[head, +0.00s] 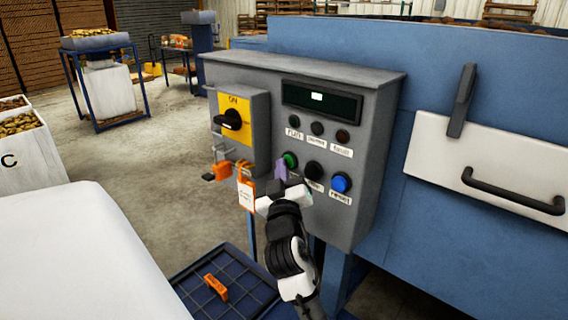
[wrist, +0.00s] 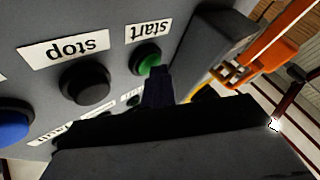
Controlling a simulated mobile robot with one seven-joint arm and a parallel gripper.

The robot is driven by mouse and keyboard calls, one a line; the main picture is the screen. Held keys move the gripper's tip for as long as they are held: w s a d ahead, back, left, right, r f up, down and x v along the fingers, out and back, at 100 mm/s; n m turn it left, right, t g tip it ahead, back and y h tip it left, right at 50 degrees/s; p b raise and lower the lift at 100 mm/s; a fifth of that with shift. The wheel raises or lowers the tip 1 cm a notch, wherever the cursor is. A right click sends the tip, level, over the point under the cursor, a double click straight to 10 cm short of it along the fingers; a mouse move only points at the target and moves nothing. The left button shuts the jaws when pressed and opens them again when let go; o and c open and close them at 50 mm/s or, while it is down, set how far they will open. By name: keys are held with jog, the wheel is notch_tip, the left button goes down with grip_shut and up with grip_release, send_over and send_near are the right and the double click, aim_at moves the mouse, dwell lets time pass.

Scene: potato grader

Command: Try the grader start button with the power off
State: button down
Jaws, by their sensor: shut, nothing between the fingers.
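The grey control box (head: 373,150) faces me. Its green start button (head: 290,159) shows beside the black stop button (head: 313,170) and a blue button (head: 341,182). My gripper (head: 281,172) is shut and empty, its fingertips just in front of the start button. In the wrist view the fingertips (wrist: 158,88) overlap the lower edge of the start button (wrist: 148,60); I cannot tell whether they touch it. The black rotary switch (head: 230,119) sits on a yellow plate marked ON. The dark display (head: 340,104) shows a small white lit patch.
An orange clip-like item (head: 221,171) and an orange-and-white tag (head: 245,190) hang below the switch, left of my gripper. A dark gridded tray (head: 253,262) holds an orange item (head: 216,287). A white panel with a black handle (head: 512,192) is at right.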

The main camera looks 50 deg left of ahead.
jog(key=shift+w+d+f, duration=0.1)
jog(key=shift+w+f, duration=0.05)
jog(key=shift+w, duration=0.1)
jog(key=shift+s, duration=0.1)
jog(key=s, duration=0.6)
jog(key=shift+d+b, duration=0.3)
jog(key=shift+s, duration=0.1)
dwell(0.6)
